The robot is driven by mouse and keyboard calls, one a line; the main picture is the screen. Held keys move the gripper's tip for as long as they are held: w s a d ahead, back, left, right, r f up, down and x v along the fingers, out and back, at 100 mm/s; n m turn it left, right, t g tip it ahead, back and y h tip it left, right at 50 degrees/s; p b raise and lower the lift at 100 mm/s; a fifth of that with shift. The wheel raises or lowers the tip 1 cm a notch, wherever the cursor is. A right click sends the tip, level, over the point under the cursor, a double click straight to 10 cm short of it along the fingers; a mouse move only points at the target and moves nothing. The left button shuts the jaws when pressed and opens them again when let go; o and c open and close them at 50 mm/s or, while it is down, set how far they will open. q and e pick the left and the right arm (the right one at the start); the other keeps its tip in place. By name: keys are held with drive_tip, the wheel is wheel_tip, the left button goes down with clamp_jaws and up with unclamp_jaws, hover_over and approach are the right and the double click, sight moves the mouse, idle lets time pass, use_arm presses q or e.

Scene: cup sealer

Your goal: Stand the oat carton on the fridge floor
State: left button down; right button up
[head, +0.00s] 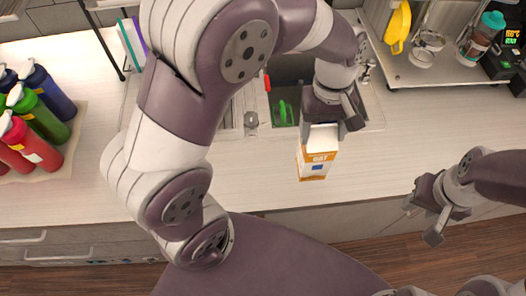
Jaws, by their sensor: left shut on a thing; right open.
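The oat carton (316,160) is a white and orange box with a small blue patch. It is upright at the front part of the light counter, in front of the sink. My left gripper (335,125) is shut on the top of the oat carton from above. I cannot tell whether the carton's base touches the counter. My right gripper (424,212) is open and empty, in front of the counter's edge at the right. The fridge is not in view.
Several coloured bottles (40,120) stand on a mat at the left. The sink (288,95) holds a green item. A shelf (425,72) at the back right has a yellow item (398,27), jars and a teal-lidded bottle (480,40). The counter (400,140) right of the carton is clear.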

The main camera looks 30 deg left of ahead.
use_arm(q)
drive_tip(key=shift+s, duration=0.15)
drive_tip(key=a+f+p, duration=0.2)
drive_tip(key=a+f, duration=0.8)
drive_tip(key=a, duration=0.1)
drive_tip(key=shift+a+f, duration=0.2)
drive_tip(key=shift+f, duration=0.2)
drive_tip(key=shift+s+f, duration=0.1)
drive_tip(key=shift+c, duration=0.3)
unclamp_jaws()
